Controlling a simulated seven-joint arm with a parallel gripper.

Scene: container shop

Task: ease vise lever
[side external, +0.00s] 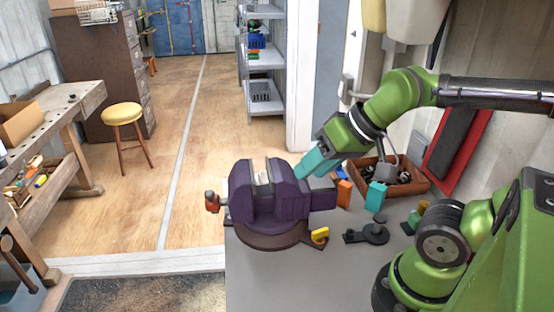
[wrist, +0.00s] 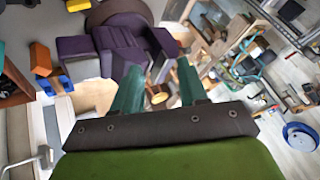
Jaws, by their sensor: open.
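The purple vise (side external: 265,205) stands on a round dark base at the left edge of the grey bench. Its jaws hold a pale piece. An orange-and-dark knob (side external: 212,202) sits at the vise's left side; I cannot tell whether it is the lever's end. My gripper (side external: 302,171) has teal fingers and is tilted down to the left, close to the vise's upper right side. Contact cannot be told there. In the wrist view, my gripper (wrist: 157,84) is open with nothing held between its fingers, and the vise (wrist: 112,45) lies beyond the left finger. No lever is clearly visible there.
A wooden tray (side external: 414,184) of dark parts lies behind, right of the vise. Orange (side external: 343,192) and teal (side external: 376,196) blocks, a yellow piece (side external: 320,235) and a dark fixture (side external: 370,235) stand on the bench. Its front part is clear. A yellow stool (side external: 122,114) stands on the floor.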

